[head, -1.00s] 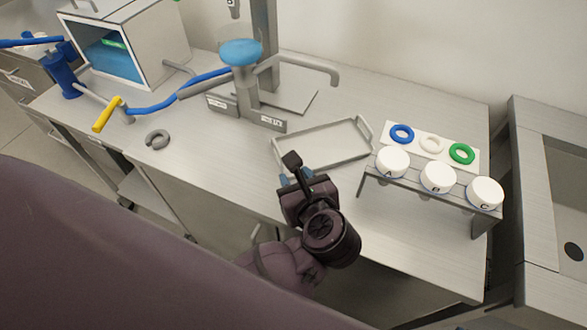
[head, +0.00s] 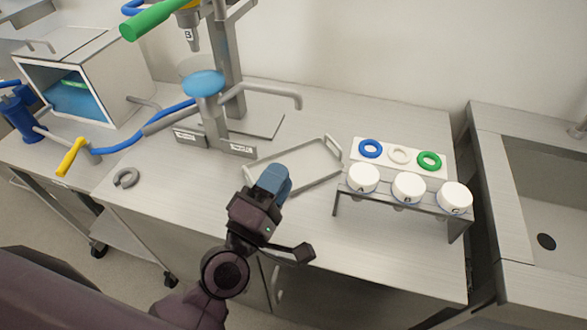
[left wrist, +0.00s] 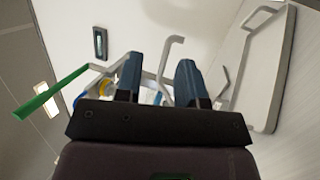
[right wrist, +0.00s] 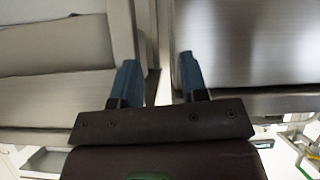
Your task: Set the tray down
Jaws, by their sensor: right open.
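The grey metal tray (head: 312,176) lies flat on the worktop, behind and right of my left gripper (head: 275,180) in the head view. It appears empty. It also shows along the right side of the left wrist view (left wrist: 277,85), apart from the fingers. My left gripper's blue fingers (left wrist: 157,78) are spread with nothing between them. In the head view they overlap the tray's left front part, and I cannot tell their height above the worktop. My right gripper (right wrist: 159,78) is outside the head view; its fingers are open and empty in the right wrist view.
A rack with several white-lidded containers (head: 408,187) stands right of the tray, before a white board (head: 440,172) with coloured rings. A filling stand with a blue bowl (head: 203,84) is behind left. A sink (head: 545,200) is at right. The front-left worktop is mostly clear.

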